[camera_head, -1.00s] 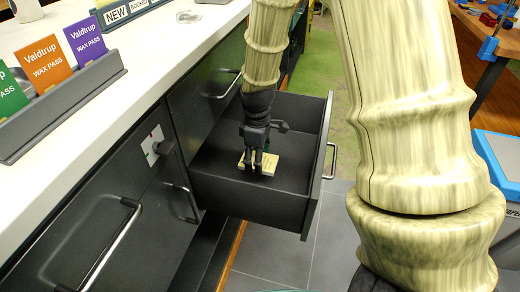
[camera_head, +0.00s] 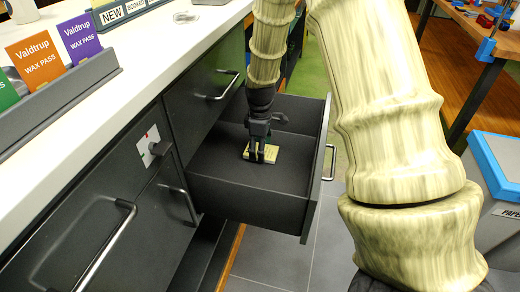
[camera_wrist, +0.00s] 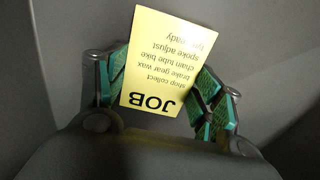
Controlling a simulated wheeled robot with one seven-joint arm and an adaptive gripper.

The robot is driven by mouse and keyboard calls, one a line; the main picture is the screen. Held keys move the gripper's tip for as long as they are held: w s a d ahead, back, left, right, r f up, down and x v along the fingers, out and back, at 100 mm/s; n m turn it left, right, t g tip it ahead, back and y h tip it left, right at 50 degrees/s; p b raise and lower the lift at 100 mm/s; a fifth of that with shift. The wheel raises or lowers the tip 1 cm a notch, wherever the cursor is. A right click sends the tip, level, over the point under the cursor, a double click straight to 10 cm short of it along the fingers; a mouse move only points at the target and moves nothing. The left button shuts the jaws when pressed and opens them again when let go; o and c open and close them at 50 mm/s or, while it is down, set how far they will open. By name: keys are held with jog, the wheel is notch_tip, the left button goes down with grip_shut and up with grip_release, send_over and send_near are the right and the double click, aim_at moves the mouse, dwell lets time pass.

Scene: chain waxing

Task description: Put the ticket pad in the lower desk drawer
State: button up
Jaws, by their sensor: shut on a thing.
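The ticket pad (camera_head: 264,153) is a small yellow pad inside the open lower desk drawer (camera_head: 240,208). In the wrist view the pad (camera_wrist: 161,62) shows the word JOB and lines of print. My gripper (camera_head: 262,155) reaches down into the drawer and is shut on the pad. In the wrist view its green-padded fingers (camera_wrist: 160,90) sit at the pad's two sides. The pad is at or close to the drawer floor; I cannot tell whether it touches it.
The white counter (camera_head: 150,55) runs along the left, with a holder of wax pass cards (camera_head: 78,38). Closed desk fronts with bar handles (camera_head: 105,245) stand below it. A grey bin with a blue rim (camera_head: 490,165) stands at the right. The drawer floor around the pad is clear.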

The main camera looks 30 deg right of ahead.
jog(key=shift+f, duration=0.1)
jog(key=o, duration=1)
jog(key=shift+f, duration=0.1)
jog(key=shift+o, duration=0.2)
notch_tip(320, 180, up, 12)
jog(key=p, duration=0.1)
jog(key=shift+p, duration=0.4)
